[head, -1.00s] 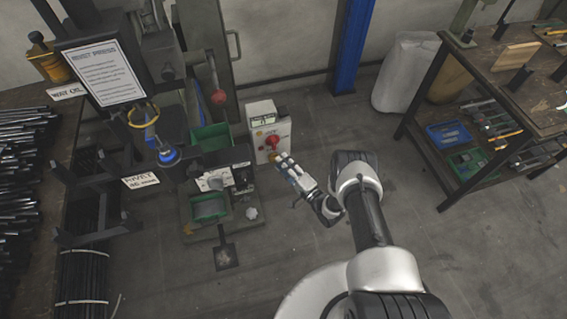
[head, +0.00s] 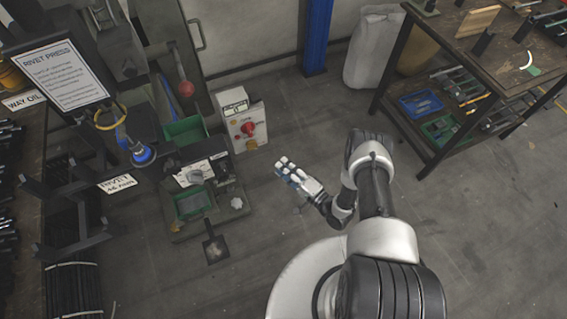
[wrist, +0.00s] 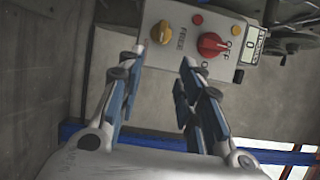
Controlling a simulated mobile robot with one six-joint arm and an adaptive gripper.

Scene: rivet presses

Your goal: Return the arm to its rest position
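My gripper (head: 284,168) is in the middle of the head view, to the right of the rivet press and above the floor. In the wrist view my gripper (wrist: 158,85) shows two blue-padded fingers spread apart with nothing between them. The control box (head: 240,120) stands to its upper left, apart from the fingers. In the wrist view the control box (wrist: 180,15) is beyond the fingertips, with a yellow knob (wrist: 162,32), a red knob (wrist: 211,45) and a small display (wrist: 251,46). The red knob also shows in the head view (head: 248,129).
The rivet press with its sign (head: 64,75), a blue-tipped tool (head: 142,155) and green bins (head: 192,205) stands at left. A workbench (head: 490,60) with tools, a white sack (head: 373,47) and a blue post (head: 317,35) are at the back right. The floor (head: 480,240) at right is clear.

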